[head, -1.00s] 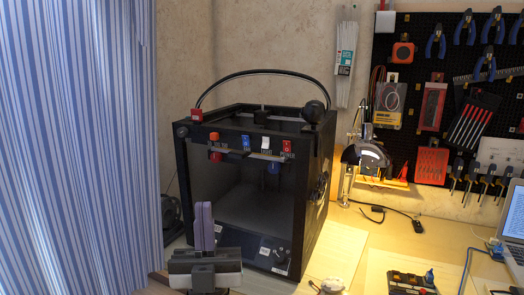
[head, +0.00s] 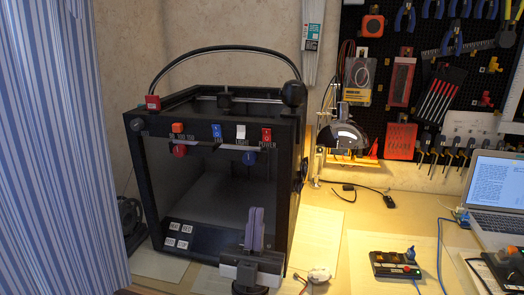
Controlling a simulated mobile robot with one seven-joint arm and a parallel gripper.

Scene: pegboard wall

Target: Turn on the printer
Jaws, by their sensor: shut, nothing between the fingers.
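The printer (head: 141,190) is a black box-shaped machine with a glass-like front, standing on the table in the head view. Along its top front edge are an orange knob (head: 177,127), a blue switch (head: 216,131), a white switch (head: 241,131) labelled LIGHT and a red switch (head: 266,134) labelled POWER. My gripper (head: 254,210) is shut and empty, with its purple fingers pointing up. It appears in front of the printer's lower right, below the red switch in the picture, and covers part of the lower front. I see no contact with the switches.
A striped curtain (head: 60,150) fills the left side. Right of the printer, the table (head: 335,215) holds a small black device (head: 395,265), cables and a laptop (head: 497,190). A lamp-lit black tool (head: 342,138) stands behind. Tools hang on the pegboard (head: 430,70).

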